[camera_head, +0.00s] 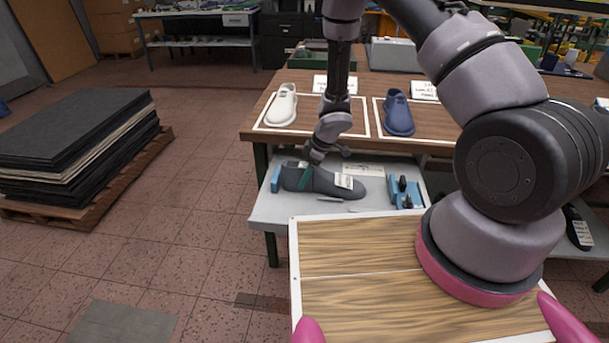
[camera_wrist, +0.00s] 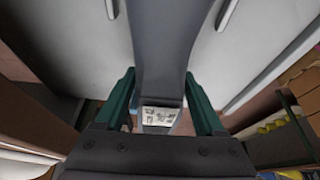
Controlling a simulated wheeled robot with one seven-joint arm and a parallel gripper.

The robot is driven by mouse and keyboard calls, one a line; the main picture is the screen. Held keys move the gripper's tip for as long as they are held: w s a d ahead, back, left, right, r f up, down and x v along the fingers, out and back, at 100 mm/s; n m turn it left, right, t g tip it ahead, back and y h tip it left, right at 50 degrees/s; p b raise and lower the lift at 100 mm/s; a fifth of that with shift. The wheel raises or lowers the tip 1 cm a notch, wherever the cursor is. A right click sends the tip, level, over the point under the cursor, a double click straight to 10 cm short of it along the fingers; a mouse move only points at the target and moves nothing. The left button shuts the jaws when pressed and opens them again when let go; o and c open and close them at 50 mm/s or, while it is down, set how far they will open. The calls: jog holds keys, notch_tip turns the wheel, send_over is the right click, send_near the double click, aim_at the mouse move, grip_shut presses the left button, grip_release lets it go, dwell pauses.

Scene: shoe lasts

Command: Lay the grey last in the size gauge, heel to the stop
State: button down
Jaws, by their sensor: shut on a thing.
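The grey last (camera_head: 322,182) lies lengthwise over the grey bench, its rounded toe to the right and a white label near the toe. My gripper (camera_head: 306,176) comes down from above, its green fingers shut on the last toward its left end. In the wrist view the last (camera_wrist: 166,45) runs between the green fingers (camera_wrist: 162,104), with a label in view. A blue upright piece (camera_head: 276,179), seemingly the gauge's stop, stands close to the last's left end. I cannot tell whether they touch, or whether the last rests on the surface.
A blue fixture with black knobs (camera_head: 405,191) stands to the right on the grey bench (camera_head: 285,213). A white shoe (camera_head: 283,105) and a blue shoe (camera_head: 398,113) stand in white outlines on the wooden table behind. Stacked dark sheets (camera_head: 75,140) are at the left.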

dwell(0.3)
grip_release()
jog(key=v, duration=1)
jog(key=shift+d+r, duration=0.1)
jog(key=shift+r, duration=0.25)
